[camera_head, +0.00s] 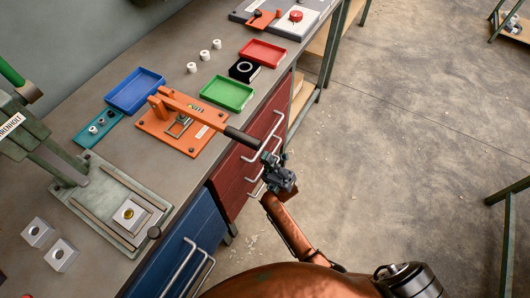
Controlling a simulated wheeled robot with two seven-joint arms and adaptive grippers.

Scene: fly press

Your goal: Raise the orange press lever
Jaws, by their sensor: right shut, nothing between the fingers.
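The orange press (170,132) stands on its orange base plate near the bench's front edge. Its orange lever (195,112) runs out to the right and ends in a dark handle (242,137) that reaches past the bench edge. My right gripper (272,160) is shut and empty, close to the end of the handle, just below and right of it. I cannot tell whether it touches the handle. My left gripper is not in view.
Blue (135,90), green (228,93) and red (263,53) trays lie on the bench around the press. A green press (40,150) stands at the left. Red drawers (250,165) and blue drawers (180,250) with metal handles are below. The floor at right is mostly clear.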

